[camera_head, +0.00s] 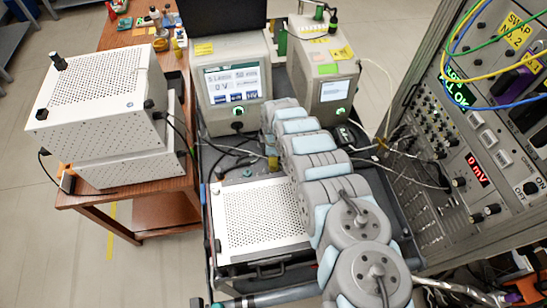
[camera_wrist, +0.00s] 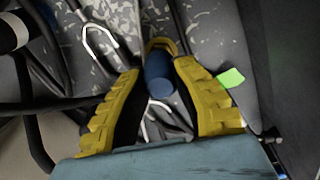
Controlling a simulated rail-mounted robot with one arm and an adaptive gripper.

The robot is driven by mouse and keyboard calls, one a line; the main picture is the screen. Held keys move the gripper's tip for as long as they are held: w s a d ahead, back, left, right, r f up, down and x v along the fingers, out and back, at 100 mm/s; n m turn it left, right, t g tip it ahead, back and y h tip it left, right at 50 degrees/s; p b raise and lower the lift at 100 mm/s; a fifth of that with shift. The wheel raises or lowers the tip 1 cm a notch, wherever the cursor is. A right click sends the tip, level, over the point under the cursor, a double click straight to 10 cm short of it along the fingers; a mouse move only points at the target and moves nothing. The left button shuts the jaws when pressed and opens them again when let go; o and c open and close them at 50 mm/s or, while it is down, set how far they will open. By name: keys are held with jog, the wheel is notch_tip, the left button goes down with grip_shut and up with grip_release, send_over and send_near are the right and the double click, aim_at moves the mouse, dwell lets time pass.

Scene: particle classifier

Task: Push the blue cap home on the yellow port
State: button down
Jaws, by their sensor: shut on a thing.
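In the wrist view my gripper (camera_wrist: 158,70) has its two yellow ribbed fingers closed on the blue cap (camera_wrist: 159,78), one fingertip on each side. The yellow port (camera_wrist: 161,44) shows as a yellow rim just beyond the far end of the cap. The cap and port look lined up and overlap in this view. I cannot tell whether they touch or how far the cap is on. In the head view my arm covers much of the work area, and I cannot make out the cap there.
Black cables and metal hook-shaped parts lie around the fingers in the wrist view, with a green tag (camera_wrist: 231,77) at the right. In the head view a display instrument (camera_head: 233,85), a smaller unit (camera_head: 326,90), a perforated white box (camera_head: 262,220) and a rack (camera_head: 480,150) crowd my arm.

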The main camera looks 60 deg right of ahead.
jog(key=shift+f+b, duration=0.3)
jog(key=shift+f, duration=0.25)
jog(key=shift+a+r, duration=0.1)
jog(key=shift+r, duration=0.05)
jog(key=shift+r+p, duration=1.2)
jog(key=shift+p, duration=0.05)
dwell(1.3)
jog(key=shift+f+b, duration=0.8)
jog(key=shift+f, duration=0.55)
dwell(0.3)
jog(key=c, duration=0.9)
grip_release()
jog(key=shift+r, duration=0.2)
